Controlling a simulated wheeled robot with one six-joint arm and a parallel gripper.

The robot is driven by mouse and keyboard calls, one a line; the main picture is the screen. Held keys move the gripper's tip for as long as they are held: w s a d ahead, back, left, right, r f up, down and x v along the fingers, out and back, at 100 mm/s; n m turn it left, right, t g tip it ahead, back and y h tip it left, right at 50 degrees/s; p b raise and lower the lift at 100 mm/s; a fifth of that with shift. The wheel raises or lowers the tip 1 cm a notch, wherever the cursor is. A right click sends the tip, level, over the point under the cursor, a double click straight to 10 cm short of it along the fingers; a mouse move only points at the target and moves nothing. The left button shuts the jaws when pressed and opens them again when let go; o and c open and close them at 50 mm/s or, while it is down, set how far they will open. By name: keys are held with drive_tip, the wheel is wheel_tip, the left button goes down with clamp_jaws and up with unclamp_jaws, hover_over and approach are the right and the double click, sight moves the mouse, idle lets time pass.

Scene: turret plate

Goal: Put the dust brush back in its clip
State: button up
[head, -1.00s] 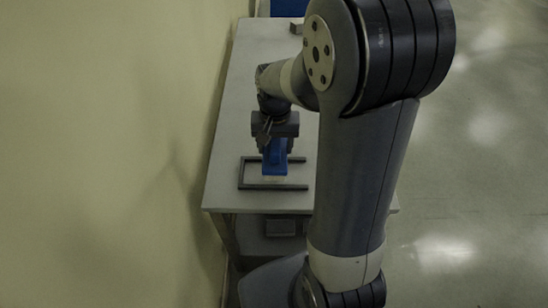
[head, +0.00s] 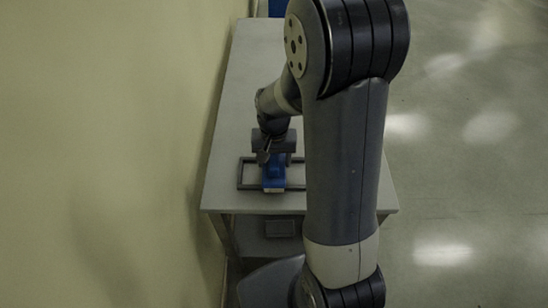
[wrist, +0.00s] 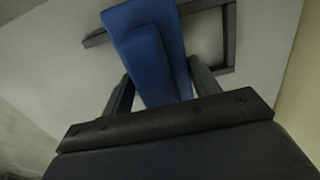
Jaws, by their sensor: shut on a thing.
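The dust brush (head: 273,181) is blue, with a pale strip at its near end in the head view. My gripper (head: 273,163) is shut on it, and the fingers lie on either side of the blue body (wrist: 150,45) in the wrist view. A dark rectangular frame (head: 241,172) lies on the table around and below the brush. The brush overlaps the frame's near bar in the head view. I cannot tell whether it touches the frame or the table. No clip is clearly recognisable apart from this frame.
The grey table (head: 232,110) is long and mostly bare beyond the frame. A pale wall (head: 110,150) runs close along its left side. A small dark box (head: 280,228) sits below the tabletop. Open floor (head: 460,190) lies to the right.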

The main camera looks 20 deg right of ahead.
drive_tip(key=o, duration=0.9)
drive_tip(key=shift+o, duration=0.2)
wheel_tip(320, 180, up, 13)
drive_tip(key=shift+f+p, duration=0.1)
drive_tip(key=shift+p, duration=0.4)
drive_tip(key=shift+f, duration=0.1)
wheel_tip(320, 180, down, 13)
drive_tip(key=shift+r+b, duration=0.1)
drive_tip(key=shift+b, duration=0.4)
drive_tip(key=shift+r+p, duration=0.35)
drive_tip(key=shift+r, duration=0.1)
